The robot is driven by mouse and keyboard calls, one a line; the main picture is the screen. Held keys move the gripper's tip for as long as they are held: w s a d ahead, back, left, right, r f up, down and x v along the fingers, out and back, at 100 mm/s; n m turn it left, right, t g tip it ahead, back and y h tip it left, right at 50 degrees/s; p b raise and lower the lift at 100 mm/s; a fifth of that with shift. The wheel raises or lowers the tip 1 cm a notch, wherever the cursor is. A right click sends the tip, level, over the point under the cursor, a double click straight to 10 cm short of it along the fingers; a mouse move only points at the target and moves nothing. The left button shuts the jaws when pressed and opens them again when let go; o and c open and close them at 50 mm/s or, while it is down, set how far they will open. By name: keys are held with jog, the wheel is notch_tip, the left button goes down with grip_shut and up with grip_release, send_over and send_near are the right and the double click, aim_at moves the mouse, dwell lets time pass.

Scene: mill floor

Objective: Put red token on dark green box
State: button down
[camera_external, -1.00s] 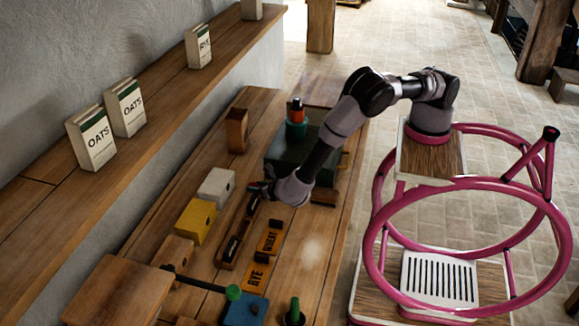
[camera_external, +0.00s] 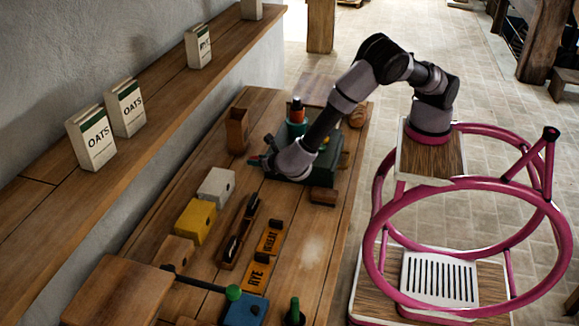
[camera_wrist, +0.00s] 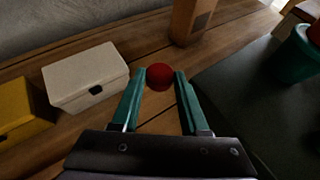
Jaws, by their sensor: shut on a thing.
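The red token (camera_wrist: 159,77) is a small round red piece held between the teal fingertips of my gripper (camera_wrist: 160,82) in the wrist view. In the external view my gripper (camera_external: 264,163) is at the left side of the dark green box (camera_external: 326,168), and the token is too small to make out surely. In the wrist view the dark green box (camera_wrist: 245,95) lies just right of my fingers, and the token is left of its edge, over the wooden table. My arm hides part of the box in the external view.
A teal cup (camera_external: 296,129) with orange and black stands at the box. A wooden holder (camera_external: 237,130) stands behind my gripper. A white box (camera_external: 216,187), a yellow box (camera_external: 195,221) and a wooden tray (camera_external: 229,248) are in front.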

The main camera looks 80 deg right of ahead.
aim_at(283, 146)
jog(key=s+d+r+m+g+h, duration=0.35)
jog(key=s+d+r, duration=0.25)
jog(key=d+r, duration=0.35)
jog(key=shift+m, duration=0.55)
jog(key=f, duration=0.2)
jog(key=d+f, duration=0.1)
jog(key=f, duration=0.3)
jog(key=shift+s+d, duration=0.3)
jog(key=shift+s, duration=0.05)
jog(key=shift+f, duration=2.15)
jog(key=shift+f, duration=0.15)
jog(key=shift+c, duration=2.1)
grip_release()
